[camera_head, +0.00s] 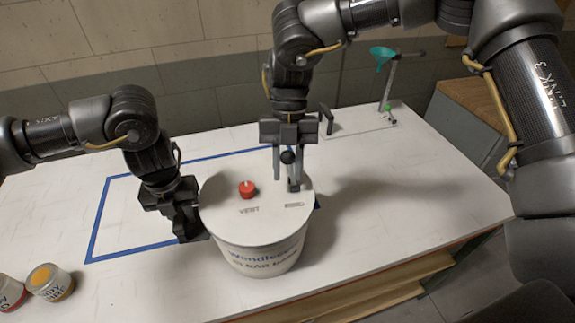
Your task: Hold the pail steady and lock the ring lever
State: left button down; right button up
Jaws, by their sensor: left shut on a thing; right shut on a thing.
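The white pail (262,258) stands upright on the white table, with printed lettering on its front. Its flat white lid (230,210) carries a red vent knob (247,188) and printed marks. My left gripper (193,226) is shut at the pail's left side, against the wall near the rim; its exact grip is partly hidden. My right gripper (286,180) points down over the right part of the lid. It is shut on the ring lever, whose dark round knob (288,157) shows between the fingers. The rest of the lever is mostly hidden by the fingers.
Two small jars, one with an orange top (44,277), stand at the front left. A stand with a green funnel (383,55) is at the back right. The table's right side is clear.

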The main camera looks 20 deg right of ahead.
jog(key=shift+d, duration=0.1)
grip_shut()
jog(key=d+y, duration=0.1)
jog(key=y, duration=0.1)
jog(key=d+y, duration=0.1)
jog(key=shift+s+d+n+y, duration=0.15)
jog(key=shift+n+y, duration=0.25)
jog(key=shift+s+d+f+n+y, duration=0.1)
jog(key=shift+d+f+n+y, duration=0.15)
jog(key=shift+d+y, duration=0.6)
jog(key=shift+s+d+f+n+y, duration=0.15)
jog(key=shift+d+y, duration=0.25)
jog(key=shift+y, duration=0.85)
pick_arm(q)
jog(key=shift+a, duration=0.1)
pick_arm(e)
jog(key=shift+w+f, duration=0.1)
jog(key=o, duration=1.1)
grip_release()
jog(key=shift+d, duration=0.1)
